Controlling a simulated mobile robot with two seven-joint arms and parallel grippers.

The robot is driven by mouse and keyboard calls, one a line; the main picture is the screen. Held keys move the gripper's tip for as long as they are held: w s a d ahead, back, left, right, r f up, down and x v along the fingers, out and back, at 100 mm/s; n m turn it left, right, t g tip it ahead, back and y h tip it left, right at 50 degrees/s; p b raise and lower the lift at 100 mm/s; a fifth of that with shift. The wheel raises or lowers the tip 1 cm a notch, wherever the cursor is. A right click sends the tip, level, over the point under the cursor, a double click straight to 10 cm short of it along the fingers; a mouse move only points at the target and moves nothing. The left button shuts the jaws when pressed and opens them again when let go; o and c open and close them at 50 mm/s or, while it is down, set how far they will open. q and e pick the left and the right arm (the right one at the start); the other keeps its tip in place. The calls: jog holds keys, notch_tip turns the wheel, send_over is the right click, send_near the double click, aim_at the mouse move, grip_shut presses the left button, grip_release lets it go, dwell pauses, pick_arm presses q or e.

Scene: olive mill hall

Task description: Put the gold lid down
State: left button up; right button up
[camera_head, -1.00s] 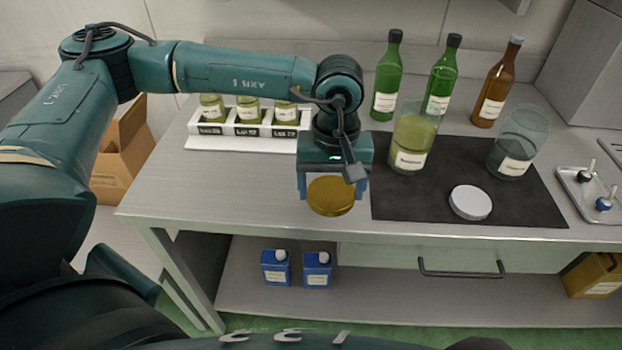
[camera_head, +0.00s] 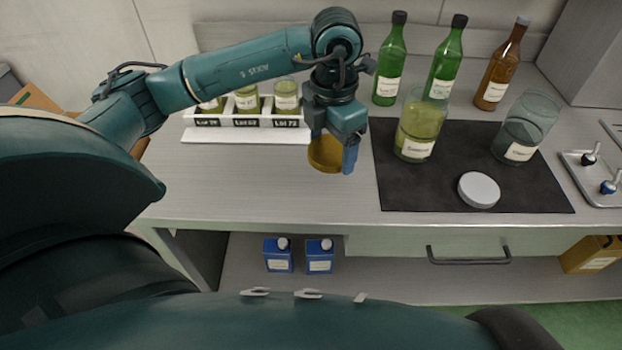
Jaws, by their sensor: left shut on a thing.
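My left gripper (camera_head: 333,154) is shut on the gold lid (camera_head: 323,154), a round gold-brown disc. The gripper's fingers hide part of the lid. It is over the grey bench (camera_head: 270,190), left of the dark mat (camera_head: 400,195) and in front of the sample rack. I cannot tell whether the lid touches the bench top. My right gripper is not in view.
A white rack (camera_head: 228,122) with several labelled jars stands behind left. On the mat are a yellow-green jar (camera_head: 420,125), a grey glass jar (camera_head: 525,125) and a white lid (camera_head: 479,190). Bottles (camera_head: 390,60) stand behind. The bench front left is clear.

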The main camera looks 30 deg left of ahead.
aim_at(311, 183)
pick_arm(q)
jog(key=n, duration=0.2)
jog(key=a+n, duration=0.1)
jog(key=n, duration=0.2)
jog(key=a+n, duration=0.1)
jog(key=n, duration=0.1)
jog(key=shift+a, duration=0.25)
jog(key=n, duration=0.1)
jog(key=a+n, duration=0.1)
jog(key=n, duration=0.2)
jog(key=shift+a, duration=0.3)
jog(key=shift+n, duration=0.6)
notch_tip(311, 183, down, 9)
jog(key=shift+s+a+f+p, duration=0.1)
jog(key=shift+f+p, duration=0.1)
jog(key=shift+p, duration=0.5)
jog(key=shift+f, duration=0.3)
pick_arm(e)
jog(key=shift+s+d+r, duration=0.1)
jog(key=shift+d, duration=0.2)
pick_arm(q)
jog(key=shift+f, duration=0.1)
